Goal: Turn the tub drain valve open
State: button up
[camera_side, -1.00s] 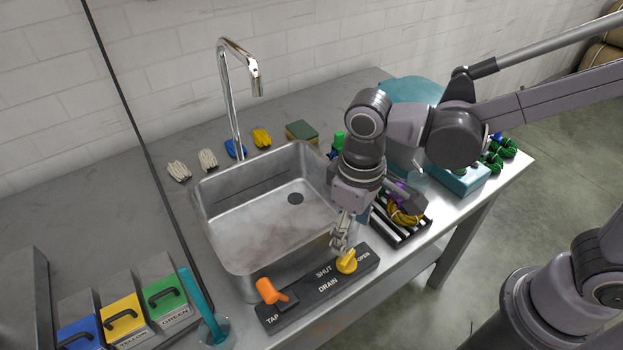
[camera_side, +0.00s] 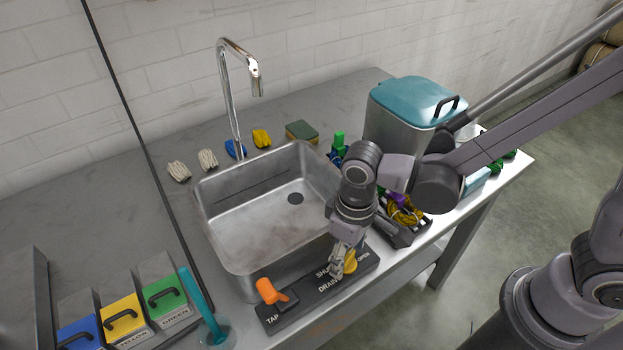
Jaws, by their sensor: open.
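The drain valve is a yellow knob (camera_side: 351,262) on a dark control panel (camera_side: 308,309) at the front of the steel tub (camera_side: 262,225). The panel reads SHUT, DRAIN and OPEN around the knob; my gripper partly covers the lettering. My gripper (camera_side: 338,274) is open and points down at the left side of the knob, low over the panel. I cannot tell whether a finger touches the knob.
An orange tap handle (camera_side: 268,291) sits on the panel's left end. A dark rack with yellow skeins (camera_side: 407,212) stands right of my gripper. A teal-lidded bin (camera_side: 405,110) is behind. A sponge (camera_side: 301,131) and several skeins lie behind the tub. Coloured lidded boxes (camera_side: 120,318) stand at left.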

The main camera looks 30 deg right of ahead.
jog(key=c, duration=1.2)
jog(key=shift+o, duration=0.3)
jog(key=m, duration=0.4)
jog(key=o, duration=1.1)
jog(key=shift+o, duration=0.2)
